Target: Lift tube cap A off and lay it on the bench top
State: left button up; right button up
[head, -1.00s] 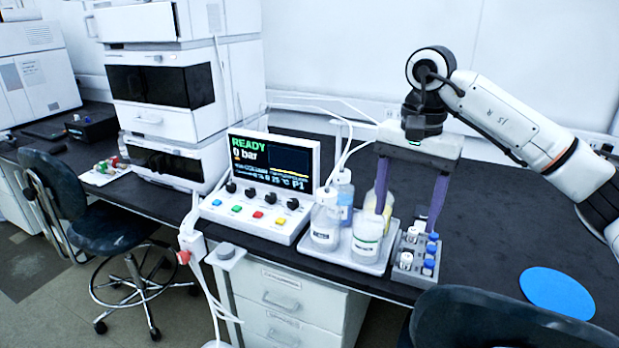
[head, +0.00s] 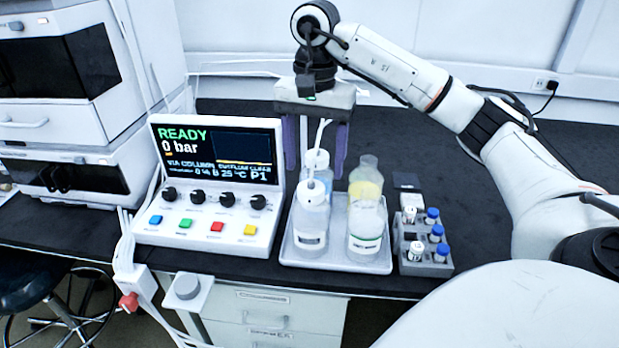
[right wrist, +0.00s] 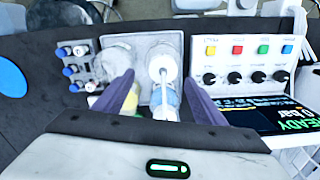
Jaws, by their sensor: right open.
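On the grey tray (head: 340,205), a clear bottle (head: 311,222) at front left has a white cap with tubing (head: 312,188); this capped top also shows in the right wrist view (right wrist: 163,67). A bottle with blue liquid (head: 316,164) stands behind it, partly hidden by tubing. I cannot read which cap is A. My right gripper (head: 315,158) is open and empty, fingers down, at the back left of the tray. Its fingers appear on either side of the blue-liquid bottle; the right wrist view shows the open fingers (right wrist: 160,92) too. My left gripper is out of view.
A yellow-liquid bottle (head: 366,172) and a white-labelled bottle (head: 365,236) stand on the tray's right side. A rack (head: 425,262) of blue- and white-capped vials is beside it. The control box (head: 213,205) stands left. Dark bench top (head: 440,150) is clear behind the rack.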

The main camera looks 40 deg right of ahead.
aim_at(311, 177)
jog(key=f, duration=0.5)
jog(key=shift+w+a, duration=0.2)
jog(key=shift+w, duration=0.05)
jog(key=c, duration=1.2)
